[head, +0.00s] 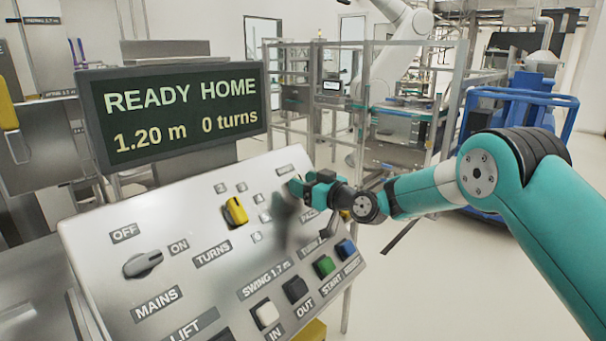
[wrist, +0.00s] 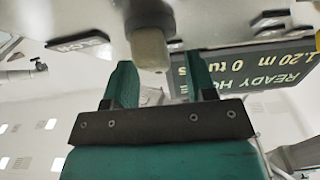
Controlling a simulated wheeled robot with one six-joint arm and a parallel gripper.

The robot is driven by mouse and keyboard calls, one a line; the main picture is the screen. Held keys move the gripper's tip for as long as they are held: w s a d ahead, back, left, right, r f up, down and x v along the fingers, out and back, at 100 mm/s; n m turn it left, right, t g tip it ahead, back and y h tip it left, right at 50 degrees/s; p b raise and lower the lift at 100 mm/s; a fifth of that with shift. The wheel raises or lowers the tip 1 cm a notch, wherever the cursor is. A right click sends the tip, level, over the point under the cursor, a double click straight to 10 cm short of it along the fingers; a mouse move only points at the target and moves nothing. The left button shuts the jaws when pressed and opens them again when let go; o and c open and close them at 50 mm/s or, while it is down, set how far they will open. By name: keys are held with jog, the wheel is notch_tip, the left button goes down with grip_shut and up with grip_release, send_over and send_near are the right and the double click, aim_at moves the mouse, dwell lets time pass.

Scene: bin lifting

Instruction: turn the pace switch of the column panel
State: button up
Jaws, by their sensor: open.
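The column panel (head: 190,240) is a tilted grey plate with labelled knobs and buttons. My gripper (head: 300,187) is over its upper right part, beside a partly covered label that seems to read PACE (head: 308,215). The pace switch cannot be made out in the head view, where my gripper and wrist cover that area. In the wrist view, a pale knob (wrist: 150,48) on a dark base, probably the pace switch, stands between and just beyond the fingertips of my gripper (wrist: 161,78). The fingers are open and apart, with no clear contact.
The display (head: 180,112) reads READY HOME, 1.20 m, 0 turns. The yellow TURNS knob (head: 235,210) and grey MAINS knob (head: 143,263) are to the left.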

jog(key=shift+x, duration=0.8)
